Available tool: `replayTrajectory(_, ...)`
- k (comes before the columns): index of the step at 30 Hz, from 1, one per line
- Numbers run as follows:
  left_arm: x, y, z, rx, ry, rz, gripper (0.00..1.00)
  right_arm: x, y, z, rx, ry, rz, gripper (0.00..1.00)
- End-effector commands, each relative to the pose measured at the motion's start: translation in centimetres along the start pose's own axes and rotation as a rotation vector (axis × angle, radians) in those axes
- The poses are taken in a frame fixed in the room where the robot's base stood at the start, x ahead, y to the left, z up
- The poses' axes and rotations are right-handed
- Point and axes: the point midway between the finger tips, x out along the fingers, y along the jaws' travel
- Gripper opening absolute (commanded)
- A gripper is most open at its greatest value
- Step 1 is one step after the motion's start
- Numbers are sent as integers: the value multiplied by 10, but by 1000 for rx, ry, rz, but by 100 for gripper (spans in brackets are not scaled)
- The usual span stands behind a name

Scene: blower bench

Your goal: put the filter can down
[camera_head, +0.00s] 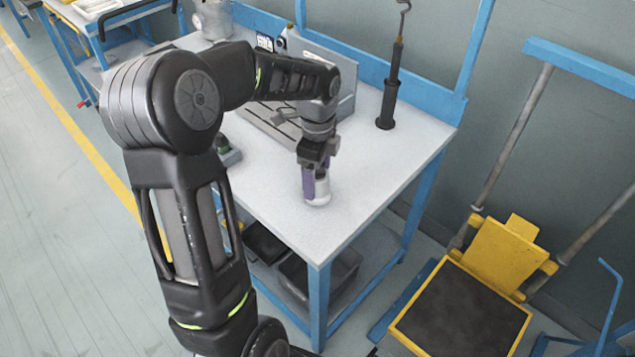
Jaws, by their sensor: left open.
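The filter can (320,194) is a small whitish cylinder standing upright on the white bench top (375,165), near its front. My left gripper (314,182) points down over the can, with a purple finger at the can's left side. Its jaws are open around or close beside the can. I cannot tell whether a finger still touches it. The upper part of the can is hidden by the gripper. My right gripper is not in view.
A dark upright tool with a hook (392,88) stands at the bench's back right. A grey slotted fixture (275,122) lies behind my left arm. A small green-topped item (226,150) sits at the left edge. Bench right of the can is clear. A yellow cart (465,300) stands lower right.

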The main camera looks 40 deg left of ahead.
Motion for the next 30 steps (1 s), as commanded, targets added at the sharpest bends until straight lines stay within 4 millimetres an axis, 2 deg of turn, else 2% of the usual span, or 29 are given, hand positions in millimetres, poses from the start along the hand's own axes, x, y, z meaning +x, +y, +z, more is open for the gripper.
replayTrajectory(6, -48, -1, 0, 0, 1, -5, 80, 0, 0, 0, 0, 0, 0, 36)
replayTrajectory(12, -77, -1, -1, 1, 1, -3, 80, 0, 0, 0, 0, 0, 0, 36)
replayTrajectory(17, -84, 0, 0, 0, 1, -1, 80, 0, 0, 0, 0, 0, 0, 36)
replayTrajectory(30, -83, 0, 0, 0, 1, 0, 80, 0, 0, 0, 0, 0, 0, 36)
